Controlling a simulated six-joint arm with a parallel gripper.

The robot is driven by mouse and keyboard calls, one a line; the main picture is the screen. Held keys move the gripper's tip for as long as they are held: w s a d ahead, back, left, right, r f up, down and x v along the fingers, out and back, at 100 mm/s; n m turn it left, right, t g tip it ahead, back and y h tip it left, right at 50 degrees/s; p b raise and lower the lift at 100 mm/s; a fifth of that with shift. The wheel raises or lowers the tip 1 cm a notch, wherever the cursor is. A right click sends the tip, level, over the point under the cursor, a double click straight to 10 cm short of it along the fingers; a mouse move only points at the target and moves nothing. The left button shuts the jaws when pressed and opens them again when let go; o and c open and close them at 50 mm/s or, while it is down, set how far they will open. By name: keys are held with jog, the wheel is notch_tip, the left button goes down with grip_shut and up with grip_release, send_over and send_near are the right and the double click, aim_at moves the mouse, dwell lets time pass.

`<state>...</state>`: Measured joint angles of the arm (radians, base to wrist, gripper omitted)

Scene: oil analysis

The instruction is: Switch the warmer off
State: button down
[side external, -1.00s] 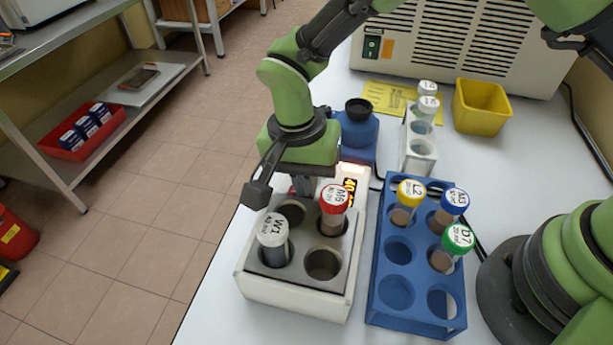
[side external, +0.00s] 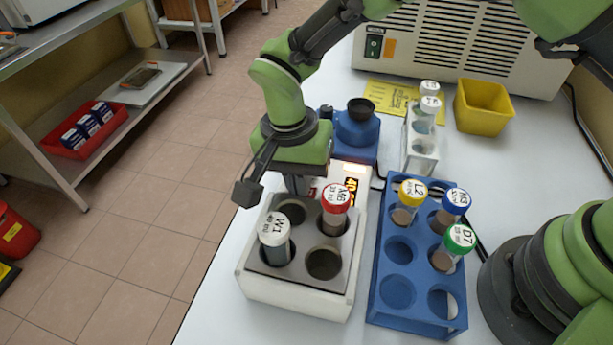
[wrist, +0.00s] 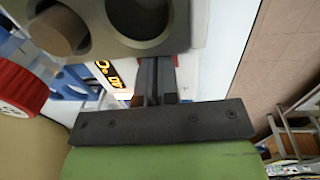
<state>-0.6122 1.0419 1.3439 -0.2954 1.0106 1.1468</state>
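The warmer (side external: 290,297) is a white box with a grey four-well block on top. Its orange display (side external: 351,190) is lit and also shows in the wrist view (wrist: 108,74). The white-capped W1 tube (side external: 275,241) and the red-capped M6 tube (side external: 335,210) stand in two wells; the other two wells are empty. My gripper (side external: 298,186) points down over the warmer's back panel, left of the display and behind the block. In the wrist view its fingers (wrist: 156,75) are together with nothing visible between them. The switch is not clearly seen near the fingers.
A blue rack (side external: 397,292) with yellow-, blue- and green-capped tubes stands right of the warmer. A blue device (side external: 357,137) with a black top stands behind it. A white rack (side external: 421,148) and a yellow bin (side external: 482,106) are farther back. The table's left edge is close.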

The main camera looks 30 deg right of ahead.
jog(key=shift+s+d+f, duration=0.1)
jog(key=shift+s+f, duration=0.05)
jog(key=shift+f, duration=0.15)
notch_tip(320, 180, up, 14)
jog(key=w+a, duration=0.1)
jog(key=shift+w+a+r, duration=0.15)
jog(key=shift+w+r, duration=0.05)
jog(key=shift+r, duration=0.05)
jog(key=shift+s+d+r, duration=0.15)
jog(key=shift+s+d, duration=0.1)
jog(key=shift+d, duration=0.25)
jog(key=f, duration=0.9)
jog(key=s+d+f, duration=0.1)
jog(key=f, duration=0.4)
jog(key=shift+s+d, duration=0.1)
